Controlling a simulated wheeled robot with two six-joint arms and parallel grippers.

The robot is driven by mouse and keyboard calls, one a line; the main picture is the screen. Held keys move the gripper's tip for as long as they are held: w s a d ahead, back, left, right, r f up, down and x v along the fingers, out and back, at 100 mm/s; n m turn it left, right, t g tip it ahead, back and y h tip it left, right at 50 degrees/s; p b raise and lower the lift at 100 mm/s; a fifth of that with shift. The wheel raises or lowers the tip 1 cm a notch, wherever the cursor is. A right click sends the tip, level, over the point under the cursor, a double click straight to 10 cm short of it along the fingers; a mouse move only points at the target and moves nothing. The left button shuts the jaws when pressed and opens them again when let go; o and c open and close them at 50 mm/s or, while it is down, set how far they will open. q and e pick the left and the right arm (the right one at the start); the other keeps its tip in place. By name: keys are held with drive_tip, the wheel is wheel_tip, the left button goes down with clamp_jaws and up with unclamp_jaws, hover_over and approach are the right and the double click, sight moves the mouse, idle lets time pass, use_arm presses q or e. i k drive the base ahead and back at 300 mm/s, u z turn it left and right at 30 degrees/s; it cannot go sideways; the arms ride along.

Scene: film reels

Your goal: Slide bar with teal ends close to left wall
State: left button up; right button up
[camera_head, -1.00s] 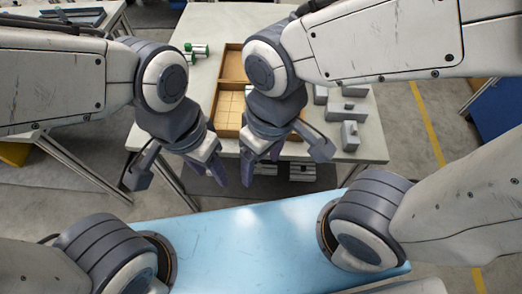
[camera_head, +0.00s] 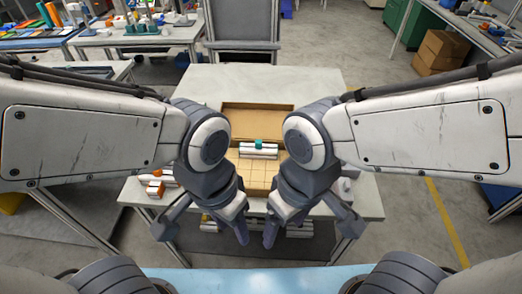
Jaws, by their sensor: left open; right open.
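A silver bar piece with a teal patch (camera_head: 258,146) lies crosswise in the gridded near compartment of a wooden tray (camera_head: 233,137), close below the divider. The teal shows near its middle; I cannot make out teal at its ends. My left gripper (camera_head: 230,218) is open and empty, in front of the tray's lower left part. My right gripper (camera_head: 282,218) is open and empty, in front of its lower right part. Both are apart from the bar piece, nearer to me. My wrists hide parts of the tray's side walls.
Silver pieces with orange ends (camera_head: 157,184) lie on the table (camera_head: 200,88) left of the tray. Silver parts (camera_head: 298,229) show below the tray, partly behind my grippers. The far compartment (camera_head: 257,123) looks empty.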

sight(258, 149)
drive_tip(key=k, duration=0.65)
drive_tip(key=u, duration=0.45)
drive_tip(key=i, duration=1.3)
drive_tip(key=z, duration=0.6)
